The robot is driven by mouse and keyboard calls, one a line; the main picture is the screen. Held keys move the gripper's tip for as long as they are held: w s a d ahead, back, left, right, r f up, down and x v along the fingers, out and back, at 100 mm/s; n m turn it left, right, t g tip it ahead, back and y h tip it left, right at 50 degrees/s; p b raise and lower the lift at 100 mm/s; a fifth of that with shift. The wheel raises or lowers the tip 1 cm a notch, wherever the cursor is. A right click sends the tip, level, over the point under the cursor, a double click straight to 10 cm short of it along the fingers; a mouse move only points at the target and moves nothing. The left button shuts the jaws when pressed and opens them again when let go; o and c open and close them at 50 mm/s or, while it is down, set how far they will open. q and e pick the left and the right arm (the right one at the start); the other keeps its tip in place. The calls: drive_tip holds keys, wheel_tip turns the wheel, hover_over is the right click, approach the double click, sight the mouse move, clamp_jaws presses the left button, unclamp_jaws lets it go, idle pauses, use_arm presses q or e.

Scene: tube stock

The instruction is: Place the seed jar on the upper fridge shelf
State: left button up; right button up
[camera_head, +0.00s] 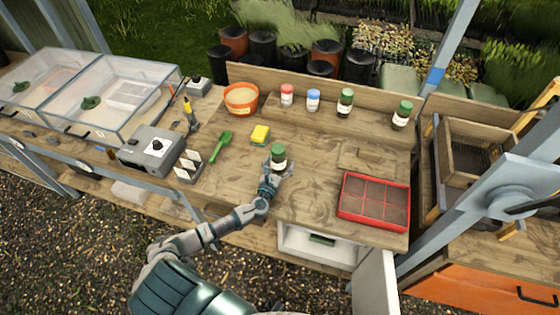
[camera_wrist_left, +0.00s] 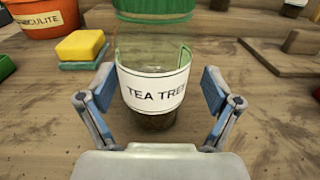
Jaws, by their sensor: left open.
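The seed jar (camera_head: 279,154), clear with a green lid, stands upright on the wooden bench. In the left wrist view the jar (camera_wrist_left: 152,90) carries a white label reading "TEA TRE", the rest cut off by the curve. My left gripper (camera_head: 272,175) is open at the jar. Its two blue-padded fingers (camera_wrist_left: 158,92) stand on either side of the jar with a gap at each side. The white fridge (camera_head: 292,240) is under the bench front, its door (camera_head: 372,285) open. Its upper shelf cannot be made out clearly. My right gripper is out of view.
A red divided tray (camera_head: 374,201) lies right of the jar. A yellow sponge (camera_head: 260,133), green trowel (camera_head: 221,146) and orange vermiculite pot (camera_head: 241,98) are to the left. Jars with red (camera_head: 287,96), blue (camera_head: 313,100) and green (camera_head: 345,102) lids stand at the back.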

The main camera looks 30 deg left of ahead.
use_arm(q)
drive_tip(key=shift+w+a, duration=0.2)
drive_tip(key=shift+a+f, duration=0.1)
drive_tip(key=shift+a, duration=0.3)
drive_tip(key=c, duration=1.1)
drive_tip(key=shift+d, duration=0.4)
drive_tip(key=c, duration=0.5)
